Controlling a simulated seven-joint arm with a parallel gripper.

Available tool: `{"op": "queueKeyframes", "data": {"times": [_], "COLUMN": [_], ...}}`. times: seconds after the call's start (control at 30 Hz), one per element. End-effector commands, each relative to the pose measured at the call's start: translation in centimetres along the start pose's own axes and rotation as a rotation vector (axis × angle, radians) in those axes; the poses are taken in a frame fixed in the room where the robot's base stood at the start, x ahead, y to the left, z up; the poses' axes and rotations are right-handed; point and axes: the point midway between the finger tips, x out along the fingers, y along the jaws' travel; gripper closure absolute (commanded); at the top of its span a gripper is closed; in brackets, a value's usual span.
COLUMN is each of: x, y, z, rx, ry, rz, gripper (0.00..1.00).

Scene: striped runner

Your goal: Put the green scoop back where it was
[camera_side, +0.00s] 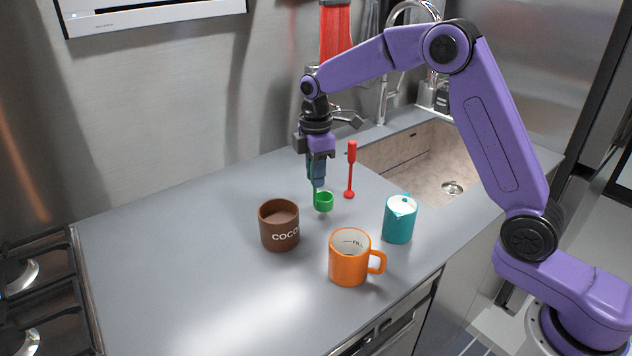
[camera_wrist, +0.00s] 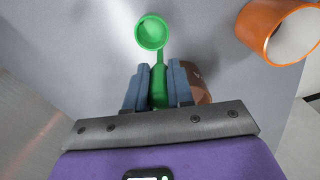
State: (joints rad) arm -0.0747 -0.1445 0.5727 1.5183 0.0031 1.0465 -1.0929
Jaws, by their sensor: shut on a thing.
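The green scoop (camera_side: 324,202) hangs from my gripper (camera_side: 317,182) above the grey counter, cup end down. In the wrist view, the scoop's round cup (camera_wrist: 152,33) is beyond the fingertips and its handle lies between the fingers of my gripper (camera_wrist: 160,82). My gripper is shut on the handle. A brown mug marked "COCO" (camera_side: 279,226) stands to the left of and nearer the camera than the scoop. It is partly hidden behind the fingers in the wrist view (camera_wrist: 201,92).
A sink (camera_side: 425,165) is behind; the left counter is clear beside the stove (camera_side: 35,290).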

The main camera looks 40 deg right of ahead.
Motion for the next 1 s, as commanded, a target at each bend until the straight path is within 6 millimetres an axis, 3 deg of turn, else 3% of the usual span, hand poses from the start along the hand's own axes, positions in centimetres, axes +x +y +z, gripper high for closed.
{"op": "queueKeyframes", "data": {"times": [0.2,0.57,0.6,0.67,1.0], "x": [2.6,3.0,2.9,2.9,2.7], "y": [-0.1,-0.1,-0.1,-0.1,-0.1], "z": [0.1,0.1,0.1,0.1,0.1], "rx": [0.0,0.0,0.0,0.0,0.0], "ry": [-0.002,-0.002,-0.001,-0.001,-0.001], "rz": [-0.003,-0.003,-0.003,-0.003,-0.001], "gripper": [1.0,1.0,0.68,0.52,0.52]}}
